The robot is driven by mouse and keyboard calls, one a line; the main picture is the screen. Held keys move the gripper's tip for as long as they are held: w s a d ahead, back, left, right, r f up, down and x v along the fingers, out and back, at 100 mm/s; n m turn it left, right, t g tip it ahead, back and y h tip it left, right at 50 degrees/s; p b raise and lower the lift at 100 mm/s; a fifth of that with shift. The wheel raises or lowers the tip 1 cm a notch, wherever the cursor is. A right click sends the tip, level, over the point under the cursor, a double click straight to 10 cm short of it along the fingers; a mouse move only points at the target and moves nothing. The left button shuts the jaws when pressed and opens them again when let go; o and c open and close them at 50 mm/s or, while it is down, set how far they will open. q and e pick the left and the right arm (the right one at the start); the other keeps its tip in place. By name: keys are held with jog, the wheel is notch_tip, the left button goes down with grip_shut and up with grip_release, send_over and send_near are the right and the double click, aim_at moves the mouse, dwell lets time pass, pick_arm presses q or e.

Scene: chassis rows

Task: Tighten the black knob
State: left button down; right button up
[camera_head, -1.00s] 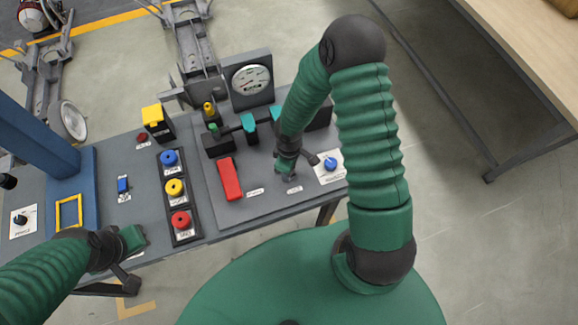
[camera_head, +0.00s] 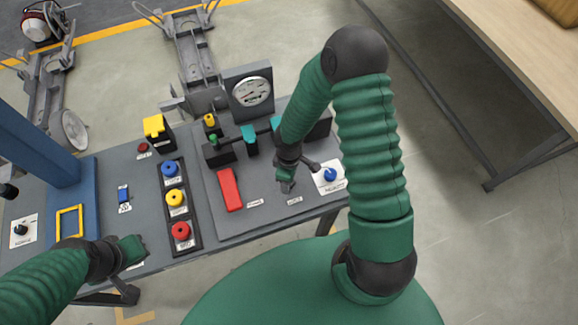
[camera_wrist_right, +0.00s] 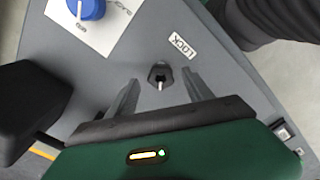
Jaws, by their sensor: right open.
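A small black knob-like fitting (camera_wrist_right: 160,75) with a pale metal pin stands on the grey panel beside a LOCK label in the right wrist view. My right gripper (camera_wrist_right: 160,95) is open, with one finger on each side of the fitting; I cannot tell whether they touch it. In the head view the right gripper (camera_head: 287,184) hangs over the panel and hides the fitting. Another black knob (camera_head: 20,229) sits on a white plate at the bench's far left. My left gripper (camera_head: 133,252) is over the front edge of the bench, apart from both; its jaws are unclear.
A blue knob (camera_head: 330,174) on a white plate lies right of my right gripper. A red bar (camera_head: 230,189), a gauge (camera_head: 252,91) and coloured buttons (camera_head: 180,231) stand leftward. A blue post (camera_head: 45,150) rises at the left.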

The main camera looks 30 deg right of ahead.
notch_tip(320, 180, up, 15)
jog(key=p, duration=0.3)
jog(key=shift+r, duration=0.15)
jog(key=shift+w+d, duration=0.1)
